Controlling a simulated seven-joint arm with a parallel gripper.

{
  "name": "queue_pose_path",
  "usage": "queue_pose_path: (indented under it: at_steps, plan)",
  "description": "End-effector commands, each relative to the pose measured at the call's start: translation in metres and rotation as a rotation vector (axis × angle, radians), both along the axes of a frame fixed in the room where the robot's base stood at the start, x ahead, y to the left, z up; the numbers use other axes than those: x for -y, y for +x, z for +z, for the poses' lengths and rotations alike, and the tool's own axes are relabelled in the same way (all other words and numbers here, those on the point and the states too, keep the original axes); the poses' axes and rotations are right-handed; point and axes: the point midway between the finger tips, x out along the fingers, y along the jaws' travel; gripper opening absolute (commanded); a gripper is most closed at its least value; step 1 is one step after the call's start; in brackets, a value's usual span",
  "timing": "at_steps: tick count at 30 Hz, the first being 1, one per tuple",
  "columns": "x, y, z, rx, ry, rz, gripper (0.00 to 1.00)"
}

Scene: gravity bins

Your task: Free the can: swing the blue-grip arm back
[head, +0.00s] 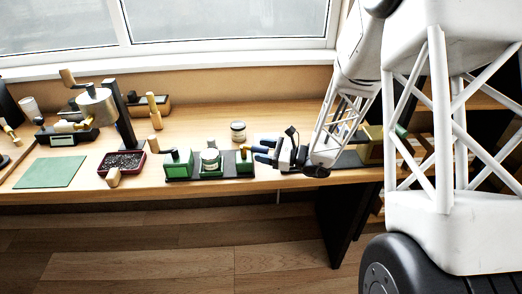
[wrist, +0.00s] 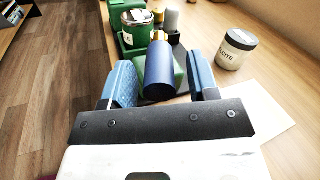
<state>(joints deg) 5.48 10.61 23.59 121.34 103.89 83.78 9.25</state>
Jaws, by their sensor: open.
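The blue grip (wrist: 160,68), a rounded cylinder with a brass-coloured end, stands in front of the can in the wrist view. My gripper (head: 259,150) is at the fixture's right end in the head view. Its blue-padded fingers are open, one on each side of the blue grip in the wrist view (wrist: 160,76), with gaps visible. In the head view I cannot separate the grip from the fingers.
A white jar with a dark lid (head: 238,132) stands behind the fixture; it is close to my right finger in the wrist view (wrist: 236,48). A red-rimmed tray (head: 140,171), a green mat (head: 50,172) and a crank device (head: 97,105) lie further left. The bench's front edge is close.

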Motion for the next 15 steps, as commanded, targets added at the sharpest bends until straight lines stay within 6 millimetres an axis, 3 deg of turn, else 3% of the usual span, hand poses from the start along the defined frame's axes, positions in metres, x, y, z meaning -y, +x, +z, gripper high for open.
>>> queue_pose_path:
  at_steps: [15]
  plan:
    - [-0.0093,0.0032,0.0000,0.000,0.000,0.000,0.55]
